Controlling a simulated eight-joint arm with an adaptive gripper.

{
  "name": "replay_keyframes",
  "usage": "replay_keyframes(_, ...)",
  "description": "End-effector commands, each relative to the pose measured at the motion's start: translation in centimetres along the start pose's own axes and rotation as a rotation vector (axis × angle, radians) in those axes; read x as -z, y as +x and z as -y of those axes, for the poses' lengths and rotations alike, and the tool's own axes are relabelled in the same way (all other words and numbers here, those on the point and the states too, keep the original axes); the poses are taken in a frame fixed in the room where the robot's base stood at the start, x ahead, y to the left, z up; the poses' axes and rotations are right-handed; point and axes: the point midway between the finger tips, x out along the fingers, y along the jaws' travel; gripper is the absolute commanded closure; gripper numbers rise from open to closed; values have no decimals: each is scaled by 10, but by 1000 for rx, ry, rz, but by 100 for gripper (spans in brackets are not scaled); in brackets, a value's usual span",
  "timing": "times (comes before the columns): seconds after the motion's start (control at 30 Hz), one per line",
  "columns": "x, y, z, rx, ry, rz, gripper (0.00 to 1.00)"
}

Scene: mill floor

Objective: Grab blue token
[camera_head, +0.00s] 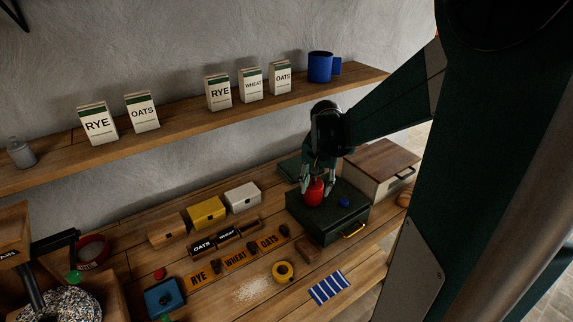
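A small blue token (344,202) lies on the top of a dark green box (340,226), right of a red rounded object (314,191). My gripper (317,186) points down over the same box, left of the blue token and apart from it. Its fingers stand apart, one on each side of the red object's upper part. I cannot tell whether they touch or grip it. The red object seems to be at the box top; contact beneath it is unclear.
A wooden-topped box (382,167) stands close behind right. Left are small yellow (206,212), white and wooden boxes, and label strips. A yellow tape roll (284,271) and striped cloth (329,288) lie in front. A shelf (200,126) with cartons and a blue mug (320,67) runs above.

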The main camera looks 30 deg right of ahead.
Motion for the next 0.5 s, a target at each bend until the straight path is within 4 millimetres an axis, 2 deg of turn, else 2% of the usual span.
replay_keyframes(0.1,20,3,-13,-15,54,21,60)
replay_keyframes(0.5,68,26,-60,-62,226,87,60)
